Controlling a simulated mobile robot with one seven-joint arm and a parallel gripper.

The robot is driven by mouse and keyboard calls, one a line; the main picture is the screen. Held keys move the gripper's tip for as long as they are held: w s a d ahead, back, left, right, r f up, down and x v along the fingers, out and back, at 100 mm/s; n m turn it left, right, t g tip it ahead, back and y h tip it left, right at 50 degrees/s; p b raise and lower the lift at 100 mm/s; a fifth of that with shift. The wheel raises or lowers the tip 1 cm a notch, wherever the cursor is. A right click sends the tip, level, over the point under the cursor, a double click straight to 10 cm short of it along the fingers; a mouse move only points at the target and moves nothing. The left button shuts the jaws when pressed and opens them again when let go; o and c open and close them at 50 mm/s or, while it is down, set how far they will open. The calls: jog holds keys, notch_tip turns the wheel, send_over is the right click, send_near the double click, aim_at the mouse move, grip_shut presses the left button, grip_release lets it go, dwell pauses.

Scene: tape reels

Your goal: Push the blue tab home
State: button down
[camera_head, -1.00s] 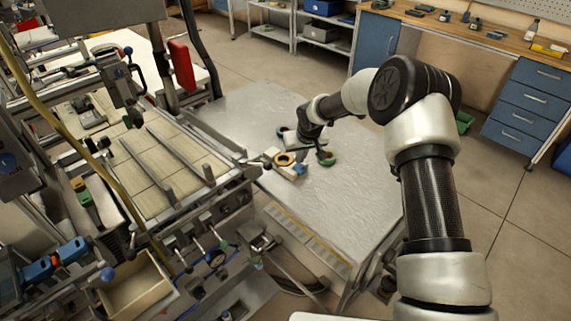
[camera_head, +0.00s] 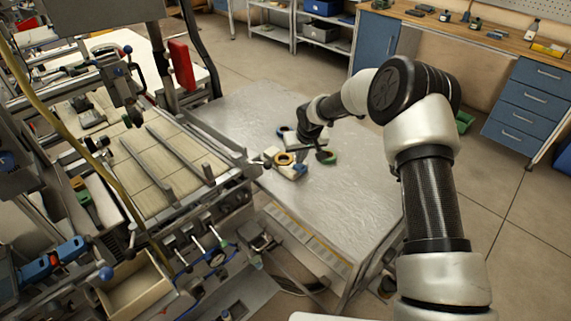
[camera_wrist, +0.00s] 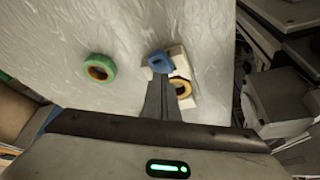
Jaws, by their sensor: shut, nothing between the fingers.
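The blue tab (camera_wrist: 160,62) sits at the end of a cream holder (camera_wrist: 181,56) in the wrist view. It also shows small in the head view (camera_head: 300,170). A yellow reel (camera_wrist: 182,89) with a dark centre lies on the holder beside the tab, and in the head view (camera_head: 284,159). My gripper (camera_wrist: 161,80) is shut and empty. Its fingertips overlap the tab's near edge in the wrist view; I cannot tell whether they touch. The tab's near side is partly hidden by the fingers.
A green reel (camera_wrist: 99,68) lies apart on the metal table (camera_head: 345,190), left of the fingers in the wrist view. A dark blue reel (camera_head: 282,132) is partly visible behind my wrist. A machine with rails (camera_head: 180,155) borders the table's left side. The table's right part is clear.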

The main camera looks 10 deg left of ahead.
jog(key=shift+f+b, duration=0.5)
jog(key=shift+b, duration=0.4)
dwell(2.2)
notch_tip(320, 180, up, 7)
jog(key=p, duration=0.3)
dwell(0.4)
jog(key=s+d+r+m+h, duration=0.1)
jog(key=s+d+r, duration=0.3)
jog(key=s+r, duration=0.3)
jog(key=s+d+r+t+h, duration=0.1)
jog(key=s+d+r, duration=0.35)
jog(key=r, duration=0.55)
jog(key=s+d+r+m, duration=0.1)
jog(key=s+d+r, duration=0.4)
jog(key=r, duration=0.3)
jog(key=s+d+r+m, duration=0.1)
jog(key=s+d, duration=0.2)
jog(key=s, duration=0.9)
jog(key=s+d+r+m, duration=0.1)
jog(key=s+d+r, duration=0.1)
jog(key=s, duration=1.1)
jog(key=shift+s+d+p, duration=0.15)
jog(key=shift+d+p, duration=0.25)
jog(key=shift+d, duration=0.2)
